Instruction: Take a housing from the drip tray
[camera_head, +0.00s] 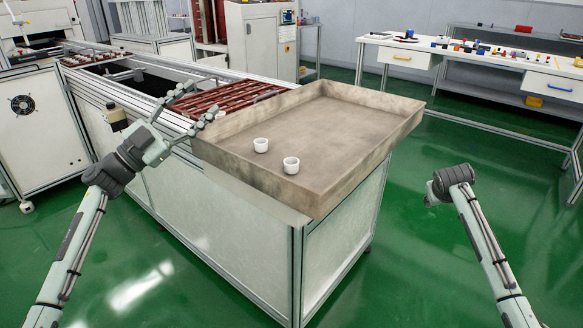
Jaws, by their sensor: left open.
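The drip tray (345,165) is a shallow grey-brown tray on the near end of the conveyor bench. Two white cup-shaped housings stand upright in it, apart from each other: one housing (261,145) near the left wall and another housing (291,165) closer to the front corner. A third small white piece (220,115) shows at the tray's left corner, partly hidden by a finger. My left gripper (196,104) is open, its fingers spread at the tray's left corner, left of the two housings. My right arm comes in at the right, away from the tray; its fingers are not visible.
Red-brown slatted carriers (228,96) lie on the conveyor behind the tray. A workbench (470,56) with small parts stands at back right. The floor right of the tray is clear.

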